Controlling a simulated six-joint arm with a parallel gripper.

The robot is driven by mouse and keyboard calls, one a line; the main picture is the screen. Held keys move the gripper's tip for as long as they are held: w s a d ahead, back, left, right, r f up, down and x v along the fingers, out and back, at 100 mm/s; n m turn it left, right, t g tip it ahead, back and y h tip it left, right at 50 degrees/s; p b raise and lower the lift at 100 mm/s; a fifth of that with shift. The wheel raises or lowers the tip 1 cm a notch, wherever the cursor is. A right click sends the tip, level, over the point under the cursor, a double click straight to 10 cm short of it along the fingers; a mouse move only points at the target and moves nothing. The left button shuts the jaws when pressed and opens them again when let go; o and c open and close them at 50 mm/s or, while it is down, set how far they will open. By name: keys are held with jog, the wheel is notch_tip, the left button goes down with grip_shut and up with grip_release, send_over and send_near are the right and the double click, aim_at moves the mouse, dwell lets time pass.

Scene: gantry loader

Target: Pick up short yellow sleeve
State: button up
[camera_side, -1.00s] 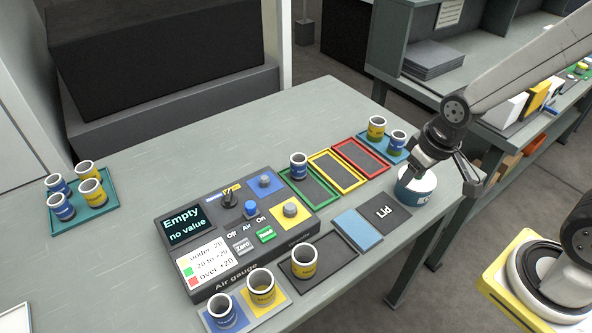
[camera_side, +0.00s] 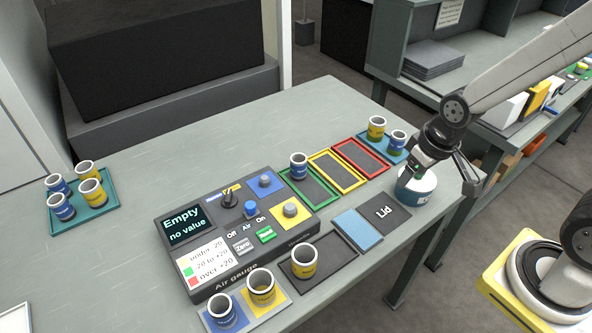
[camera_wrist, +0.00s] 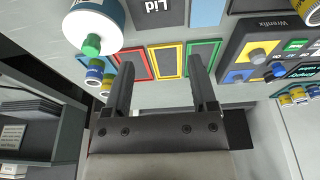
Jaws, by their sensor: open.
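Several yellow sleeves are in the side view, and I cannot tell for sure which is the short one. One yellow sleeve (camera_side: 304,262) stands upright on a dark pad at the gauge's front. Another yellow sleeve (camera_side: 376,128) stands in a small blue tray at the back right. Two more, including this yellow sleeve (camera_side: 92,193), stand in the teal tray (camera_side: 112,206) at left. My gripper (camera_side: 445,172) is open and empty at the table's right end; its spread fingers (camera_wrist: 161,62) show in the wrist view.
A white and teal tub (camera_side: 416,190) with a green top stands close by my gripper. The air gauge (camera_side: 240,240) fills the middle of the table. Green, yellow and red framed trays (camera_side: 361,157) lie behind it. Blue sleeves stand among the yellow ones. The table's back left is clear.

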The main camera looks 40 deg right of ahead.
jog(key=shift+o, duration=1.2)
jog(key=n+g, duration=0.3)
jog(key=n, duration=1.6)
send_near(304, 259)
jog(key=shift+s+a+f, duration=0.3)
jog(key=shift+s+f, duration=0.1)
jog(key=shift+s, duration=0.1)
jog(key=shift+s+a+f, duration=0.25)
jog(key=shift+s+f, duration=0.15)
jog(key=shift+s, duration=0.1)
jog(key=shift+w+f, duration=0.1)
jog(key=shift+f, duration=2.5)
